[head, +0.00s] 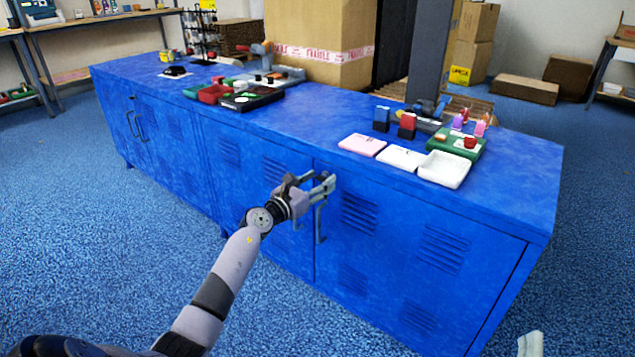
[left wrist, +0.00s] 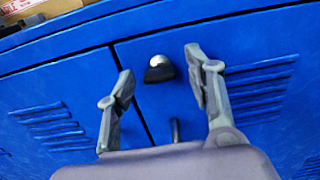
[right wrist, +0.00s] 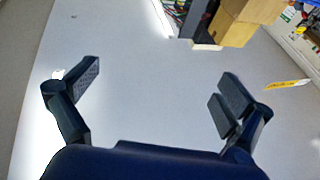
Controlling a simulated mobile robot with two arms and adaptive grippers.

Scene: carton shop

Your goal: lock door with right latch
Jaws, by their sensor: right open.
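The right latch (left wrist: 159,69) is a small knob with a silver top and a dark lower part. It sits high on the right door (left wrist: 250,75) of the blue cabinet, just right of the door seam. My left gripper (head: 312,183) is open at the front of the cabinet. In the left wrist view its fingers (left wrist: 158,75) stand on either side of the latch, with no visible contact. In the head view the gripper hides the latch. A grey door handle (head: 319,224) hangs below the gripper. My right gripper (right wrist: 160,85) is open and empty, away from the cabinet.
The blue floor (head: 130,260) in front is clear.

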